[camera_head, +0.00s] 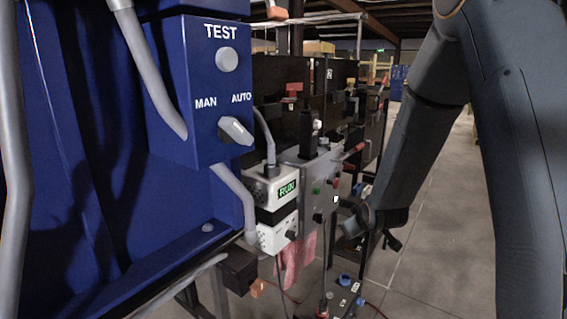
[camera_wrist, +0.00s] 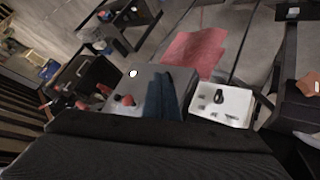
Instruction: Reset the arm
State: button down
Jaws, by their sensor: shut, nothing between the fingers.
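My arm comes down the right side of the head view, its wrist bent beside the equipment row. My gripper is mostly hidden there. In the wrist view, the dark body of my gripper fills the bottom, and two dark blue-grey fingers (camera_wrist: 162,92) stand together, shut and empty. They appear in front of a grey panel (camera_wrist: 139,87). In the head view, the grey control panel (camera_head: 318,180) with coloured buttons is left of my wrist, with a visible gap to the forearm.
A blue cabinet carries a TEST control box (camera_head: 207,125) with a MAN/AUTO knob (camera_head: 235,130) at left. A white box with a green RUN label (camera_head: 287,190) stands near the panel. A red cloth (camera_wrist: 195,52) hangs or lies beyond it. Open floor (camera_head: 440,230) shows behind my arm.

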jog(key=s+a+r+m+g, duration=0.1)
jog(key=s+g, duration=0.4)
jog(key=s, duration=1.1)
jog(key=s+a+r+m+g, duration=0.1)
jog(key=s+m+g, duration=0.3)
jog(key=s, duration=1.3)
jog(key=shift+r+m+g, duration=0.25)
jog(key=shift+m+g, duration=0.05)
jog(key=shift+g, duration=0.1)
